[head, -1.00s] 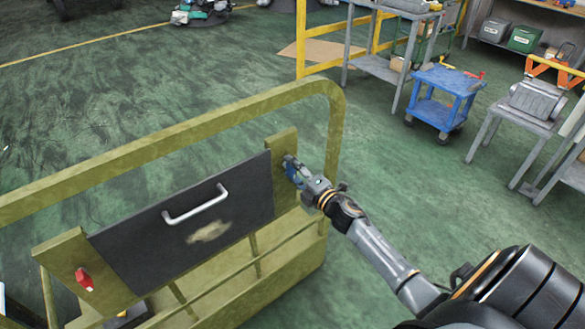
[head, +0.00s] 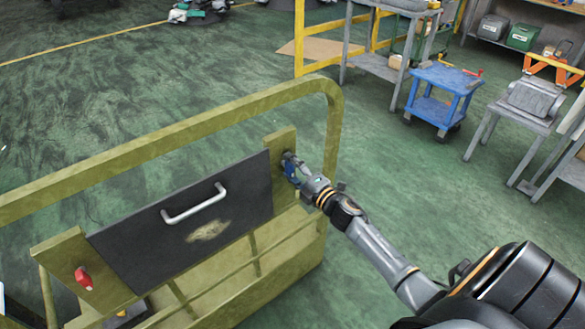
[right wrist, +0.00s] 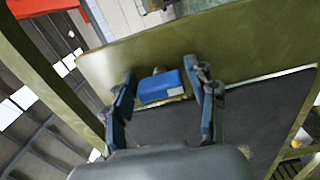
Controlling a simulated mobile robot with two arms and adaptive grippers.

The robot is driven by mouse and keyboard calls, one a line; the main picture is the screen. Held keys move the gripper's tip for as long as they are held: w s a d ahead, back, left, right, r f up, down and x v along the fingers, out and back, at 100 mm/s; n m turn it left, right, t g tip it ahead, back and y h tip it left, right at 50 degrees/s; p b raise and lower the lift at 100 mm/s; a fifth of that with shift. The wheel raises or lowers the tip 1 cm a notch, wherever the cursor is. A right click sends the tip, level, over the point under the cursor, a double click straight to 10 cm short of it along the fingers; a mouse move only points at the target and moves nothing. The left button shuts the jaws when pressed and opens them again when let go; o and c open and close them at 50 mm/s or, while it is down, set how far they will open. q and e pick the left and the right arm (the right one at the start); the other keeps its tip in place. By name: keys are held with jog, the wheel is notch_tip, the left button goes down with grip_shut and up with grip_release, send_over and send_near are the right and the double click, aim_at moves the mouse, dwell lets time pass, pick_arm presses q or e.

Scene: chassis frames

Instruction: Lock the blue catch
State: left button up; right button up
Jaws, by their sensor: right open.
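The blue catch (right wrist: 160,87) is a small blue block on the olive post at the right end of the dark panel (head: 130,255). In the right wrist view it lies between the two fingers of my right gripper (right wrist: 162,80), with a visible gap on each side. My right gripper (head: 291,167) is open at that post in the head view and largely covers the catch there. The panel has a silver handle (head: 195,205) and a worn pale patch. My left gripper is not in view.
A red catch (head: 83,278) sits on the post at the panel's left end. The olive frame's top rail (head: 150,137) arches behind the panel and comes down just behind my right gripper. A blue cart (head: 440,95) and grey tables stand farther off on open green floor.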

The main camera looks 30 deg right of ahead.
jog(key=s+d, duration=0.1)
jog(key=s, duration=1.1)
